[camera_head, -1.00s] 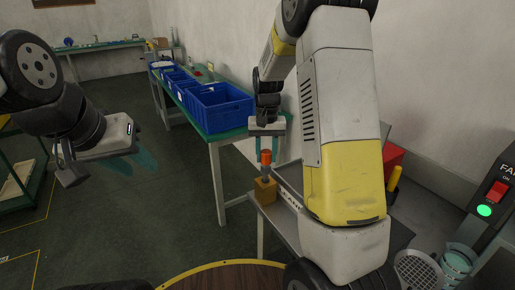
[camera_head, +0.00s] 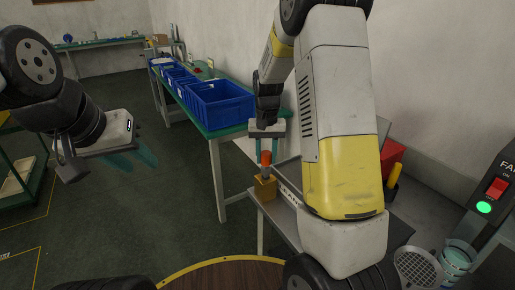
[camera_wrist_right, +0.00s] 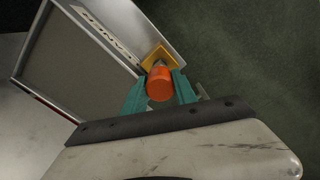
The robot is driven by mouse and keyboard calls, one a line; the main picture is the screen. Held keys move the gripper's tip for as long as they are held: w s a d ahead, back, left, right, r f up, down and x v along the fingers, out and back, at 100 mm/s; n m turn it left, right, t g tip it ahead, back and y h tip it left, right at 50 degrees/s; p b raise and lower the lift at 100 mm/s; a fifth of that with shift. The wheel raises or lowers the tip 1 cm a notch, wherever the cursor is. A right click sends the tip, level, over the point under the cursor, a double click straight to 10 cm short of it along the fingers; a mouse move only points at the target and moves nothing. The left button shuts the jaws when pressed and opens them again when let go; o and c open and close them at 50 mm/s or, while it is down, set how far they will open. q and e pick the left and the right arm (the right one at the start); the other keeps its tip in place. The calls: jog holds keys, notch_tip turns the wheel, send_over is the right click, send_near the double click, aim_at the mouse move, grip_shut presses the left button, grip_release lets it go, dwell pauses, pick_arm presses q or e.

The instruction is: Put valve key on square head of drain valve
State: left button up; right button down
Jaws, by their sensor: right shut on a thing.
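The valve key appears to be the tool with an orange handle (camera_head: 266,158) and grey shank. It stands upright in or on a small yellow-brown block (camera_head: 265,188) at the left edge of a grey bench. My right gripper (camera_head: 266,152) points down with its teal fingers shut on the orange handle. In the right wrist view the handle (camera_wrist_right: 160,84) sits between the fingers, with the block (camera_wrist_right: 160,57) behind it. The shank's lower end is hidden in the block. My left gripper (camera_head: 142,156) is empty, its fingers apart. I cannot make out the drain valve or its square head.
A grey bench (camera_head: 277,213) with a labelled tray (camera_wrist_right: 70,62) lies beside the block. Blue bins (camera_head: 220,105) stand on a green table behind. A round wooden top (camera_head: 225,275) is in front.

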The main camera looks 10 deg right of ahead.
jog(key=shift+f, duration=0.6)
jog(key=c, duration=0.9)
grip_release()
notch_tip(320, 180, up, 8)
jog(key=shift+f, duration=0.2)
jog(key=s+r+n+t+y, duration=0.1)
jog(key=s+r+t+y, duration=0.15)
jog(key=s+r, duration=0.9)
jog(key=s+a+r+n+t, duration=0.1)
jog(key=s+a+t, duration=0.1)
jog(key=s, duration=1)
jog(key=shift+s+n+t, duration=0.3)
jog(key=shift+s+t, duration=0.05)
jog(key=shift+t, duration=0.5)
